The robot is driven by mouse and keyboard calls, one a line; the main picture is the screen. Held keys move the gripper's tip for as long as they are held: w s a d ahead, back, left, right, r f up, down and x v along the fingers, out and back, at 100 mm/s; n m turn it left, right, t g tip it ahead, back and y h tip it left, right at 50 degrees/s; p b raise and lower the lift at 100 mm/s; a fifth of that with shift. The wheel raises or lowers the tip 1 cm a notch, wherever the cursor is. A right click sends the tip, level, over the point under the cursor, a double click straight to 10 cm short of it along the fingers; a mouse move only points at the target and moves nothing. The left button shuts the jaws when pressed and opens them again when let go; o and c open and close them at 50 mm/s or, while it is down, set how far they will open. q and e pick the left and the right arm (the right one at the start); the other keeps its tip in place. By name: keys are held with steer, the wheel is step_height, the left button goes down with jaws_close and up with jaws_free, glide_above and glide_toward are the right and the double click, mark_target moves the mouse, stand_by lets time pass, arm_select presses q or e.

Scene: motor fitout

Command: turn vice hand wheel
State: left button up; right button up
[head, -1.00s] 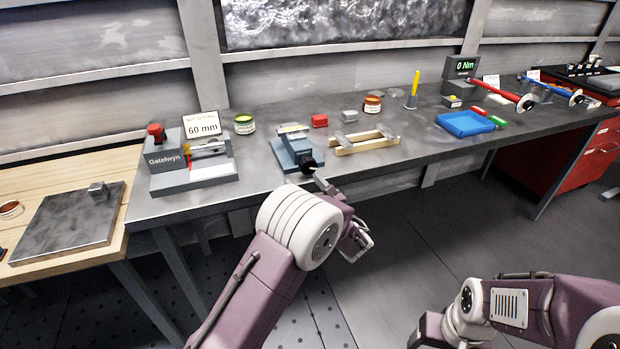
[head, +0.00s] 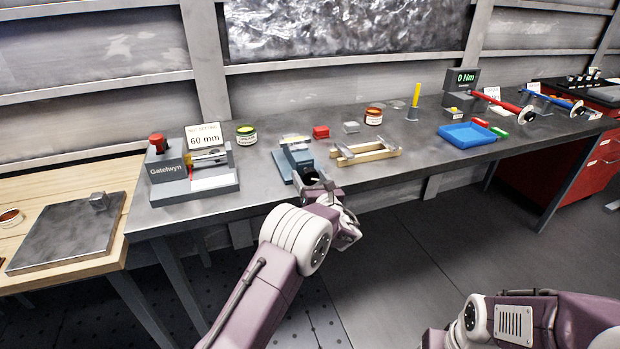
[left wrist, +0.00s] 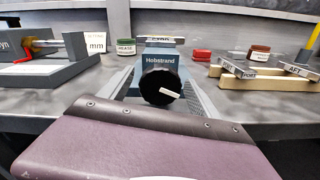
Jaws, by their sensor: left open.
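The blue vice (head: 297,160), marked Hobstrand in the left wrist view (left wrist: 160,62), stands at the front edge of the grey bench. Its round black hand wheel (left wrist: 160,87) faces the left wrist camera and bears a white mark pointing right and slightly down. In the head view the wheel is mostly hidden by my left gripper (head: 322,186). That gripper is open in front of the vice, with its fingers close to the wheel. I cannot tell whether they touch it. My right arm shows at the lower right, its gripper out of the picture.
Left of the vice stands the Gatelwyn gauge (head: 192,175) with a 60 mm sign (head: 204,137). A wooden frame (head: 366,152) lies close to its right. A green-lidded tin (head: 246,134), a red block (head: 321,131) and a blue tray (head: 466,135) are also on the bench.

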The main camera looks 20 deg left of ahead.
arm_select(q)
steer(key=c, duration=1.4)
steer(key=shift+f+b, duration=0.15)
steer(key=shift+b, duration=0.45)
steer(key=shift+o, duration=0.2)
steer(key=n+b, duration=1.2)
steer(key=b, duration=0.6)
steer(key=shift+f, duration=0.1)
steer(key=shift+s+r+n+b, duration=0.1)
steer(key=shift+r+n+b, duration=0.1)
steer(key=shift+n+b, duration=1.05)
steer(key=shift+d, duration=0.1)
